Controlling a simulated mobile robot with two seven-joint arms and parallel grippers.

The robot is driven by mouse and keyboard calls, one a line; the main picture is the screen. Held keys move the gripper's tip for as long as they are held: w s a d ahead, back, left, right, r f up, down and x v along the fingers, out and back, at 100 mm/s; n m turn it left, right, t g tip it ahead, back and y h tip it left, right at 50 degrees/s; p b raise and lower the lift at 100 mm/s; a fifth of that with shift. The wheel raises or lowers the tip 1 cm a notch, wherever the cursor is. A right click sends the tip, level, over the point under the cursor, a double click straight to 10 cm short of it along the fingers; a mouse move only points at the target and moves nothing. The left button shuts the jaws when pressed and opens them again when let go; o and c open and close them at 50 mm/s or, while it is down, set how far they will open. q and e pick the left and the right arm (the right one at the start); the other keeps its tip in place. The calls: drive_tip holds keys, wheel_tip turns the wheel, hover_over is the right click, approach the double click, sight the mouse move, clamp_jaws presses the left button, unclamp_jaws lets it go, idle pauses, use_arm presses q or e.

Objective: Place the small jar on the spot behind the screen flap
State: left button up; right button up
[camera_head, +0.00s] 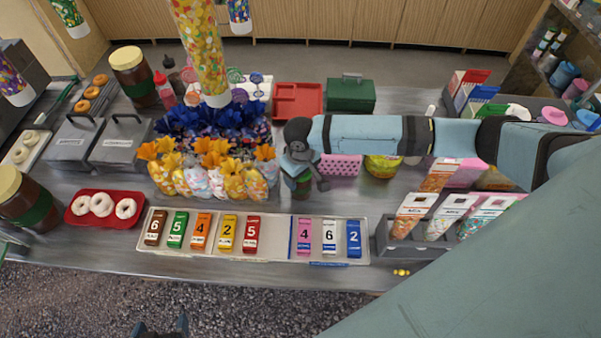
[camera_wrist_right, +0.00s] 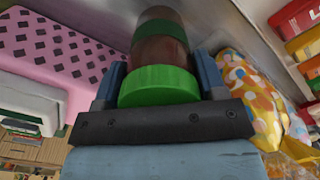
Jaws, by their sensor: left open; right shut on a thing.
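My right gripper (camera_head: 305,184) is shut on the small jar (camera_head: 302,190), above the middle of the counter. In the right wrist view the jar (camera_wrist_right: 160,58) has a green lid, a brown body and a green band, and sits between the two fingers (camera_wrist_right: 160,85). A pink panel with dark holes (camera_head: 340,165) stands just right of the gripper; it also shows at the left of the right wrist view (camera_wrist_right: 60,45). I cannot tell whether it is the screen flap. No marked spot is visible. My left gripper (camera_head: 160,328) is open and empty at the bottom edge, in front of the counter.
Bagged sweets (camera_head: 215,178) stand close left of the held jar. A tray of numbered packets (camera_head: 278,248) lies in front. A yellow-green bowl (camera_head: 382,166) and a grey rack of sweet boxes (camera_head: 400,240) are to the right. A red tray (camera_head: 297,100) and green box (camera_head: 350,94) are behind.

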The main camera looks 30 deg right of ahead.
drive_tip(key=o, duration=0.7)
drive_tip(key=shift+f, duration=0.1)
drive_tip(key=o, duration=0.5)
